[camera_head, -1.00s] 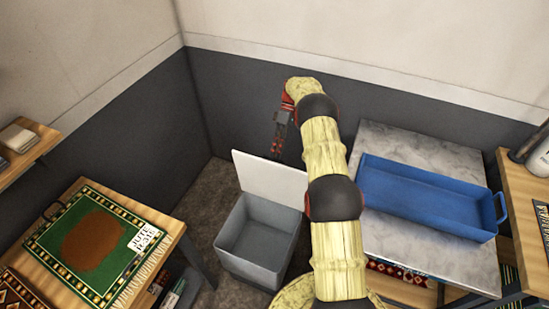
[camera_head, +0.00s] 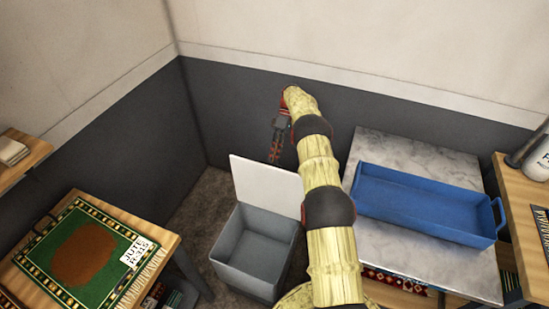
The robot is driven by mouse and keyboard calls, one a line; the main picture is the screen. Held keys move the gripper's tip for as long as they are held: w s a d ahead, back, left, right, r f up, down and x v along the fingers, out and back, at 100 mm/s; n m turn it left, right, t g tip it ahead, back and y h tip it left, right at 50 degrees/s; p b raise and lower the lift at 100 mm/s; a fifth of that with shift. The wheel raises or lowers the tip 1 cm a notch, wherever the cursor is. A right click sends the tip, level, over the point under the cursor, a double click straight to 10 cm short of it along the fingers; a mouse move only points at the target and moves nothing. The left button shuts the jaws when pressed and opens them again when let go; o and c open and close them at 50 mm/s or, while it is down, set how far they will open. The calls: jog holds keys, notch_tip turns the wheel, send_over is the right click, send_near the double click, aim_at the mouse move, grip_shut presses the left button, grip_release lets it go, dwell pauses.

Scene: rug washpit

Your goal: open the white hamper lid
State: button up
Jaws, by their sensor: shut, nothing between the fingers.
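The white hamper lid (camera_head: 264,185) stands raised, nearly upright, at the back edge of the grey hamper (camera_head: 247,277). The hamper's mouth is uncovered and its inside looks empty. My gripper (camera_head: 274,156) hangs fingers down just above and behind the lid's top edge, in front of the dark wall. It is shut and holds nothing. My arm hides the lid's right edge and part of the hamper's right side.
A marble-topped table with a blue tray (camera_head: 430,234) stands to the right. A wooden table with a green rug (camera_head: 60,225) and a white card (camera_head: 140,253) is at the left. The dark wall (camera_head: 225,95) is close behind my gripper.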

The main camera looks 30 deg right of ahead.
jog(key=o, duration=0.9)
jog(key=f, duration=0.3)
jog(key=shift+s+a+f, duration=0.2)
jog(key=shift+s+a, duration=0.1)
jog(key=shift+r, duration=0.45)
jog(key=shift+c, duration=0.8)
notch_tip(320, 180, up, 10)
jog(key=shift+w, duration=0.15)
jog(key=shift+c, duration=0.5)
